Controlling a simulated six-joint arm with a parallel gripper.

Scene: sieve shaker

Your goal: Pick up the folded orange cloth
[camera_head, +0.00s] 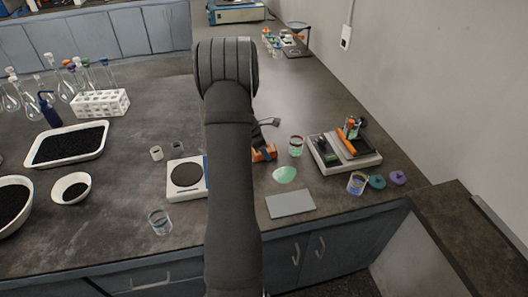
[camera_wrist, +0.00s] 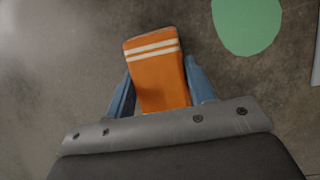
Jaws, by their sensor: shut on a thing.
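The folded orange cloth (camera_wrist: 158,75) has two white stripes near its far end. In the wrist view it lies between the two blue-grey fingers of my gripper (camera_wrist: 160,85), which is shut on it. In the head view a part of the orange cloth (camera_head: 264,154) shows just right of my arm, at the dark gripper (camera_head: 263,146). My arm hides the rest of it. I cannot tell whether the cloth touches the bench or is held just above it.
Right of the cloth are a green-tinted glass beaker (camera_head: 296,146), a green disc (camera_head: 285,174) and a grey plate (camera_head: 290,203). A white tray with tools (camera_head: 372,160) stands farther right. A scale (camera_head: 185,175) and a clear beaker (camera_head: 160,221) stand left of my arm.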

